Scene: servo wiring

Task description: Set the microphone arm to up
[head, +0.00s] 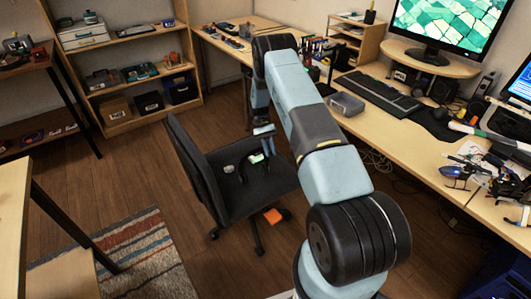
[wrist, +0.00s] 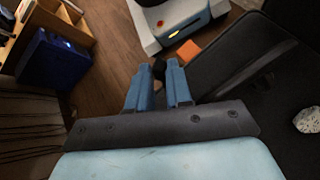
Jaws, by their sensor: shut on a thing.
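My gripper (head: 264,142) is low over the office chair's seat, beside a small black object (head: 244,176) with thin curved parts. In the wrist view, my gripper's two blue fingers (wrist: 158,86) are close together, with a small dark piece (wrist: 158,69) between their tips. This piece may be the microphone arm, but its shape and angle are too small and hidden to tell. Whatever it joins to is mostly hidden by the fingers.
The black chair (head: 182,150) stands on the wood floor, with a pale lump (head: 228,169) on its seat. A crowded desk (head: 395,140) runs along the right. A blue box (wrist: 54,62) shows in the wrist view.

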